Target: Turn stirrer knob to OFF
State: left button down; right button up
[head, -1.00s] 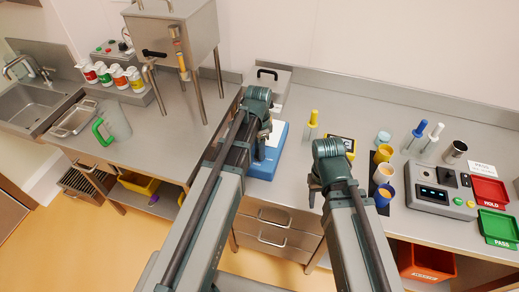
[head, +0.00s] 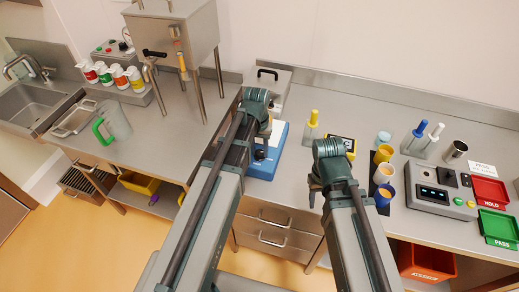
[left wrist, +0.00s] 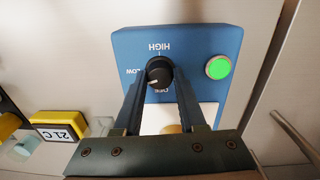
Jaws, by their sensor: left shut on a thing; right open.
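The blue stirrer base (head: 267,166) stands on the counter below my left gripper (head: 264,140). In the left wrist view, its black knob (left wrist: 159,71) sits between the tips of my left gripper (left wrist: 160,80), which is shut on it. The labels appear upside down: HIGH above the knob, LOW to its left, and OFF below, partly covered by the fingers. The knob's white mark points down-left in this view, between LOW and OFF. A round green light (left wrist: 218,67) glows beside the knob. My right gripper (head: 314,196) is open and empty, in front of the counter.
Yellow and blue cups (head: 384,153), a control box (head: 440,200) and red and green trays (head: 490,190) stand to the right. A steel hopper (head: 175,42) and a green-handled jug (head: 114,122) stand to the left. A yellow-framed display (left wrist: 60,132) shows 21 C.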

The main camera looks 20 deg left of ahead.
aim_at(259, 153)
pick_arm(q)
jog(key=n, duration=1.4)
jog(key=shift+n, duration=0.3)
dwell(0.4)
jog(key=shift+c, duration=2.4)
grip_release()
notch_tip(259, 153, up, 14)
jog(key=p, duration=1.4)
jog(key=shift+s, duration=0.3)
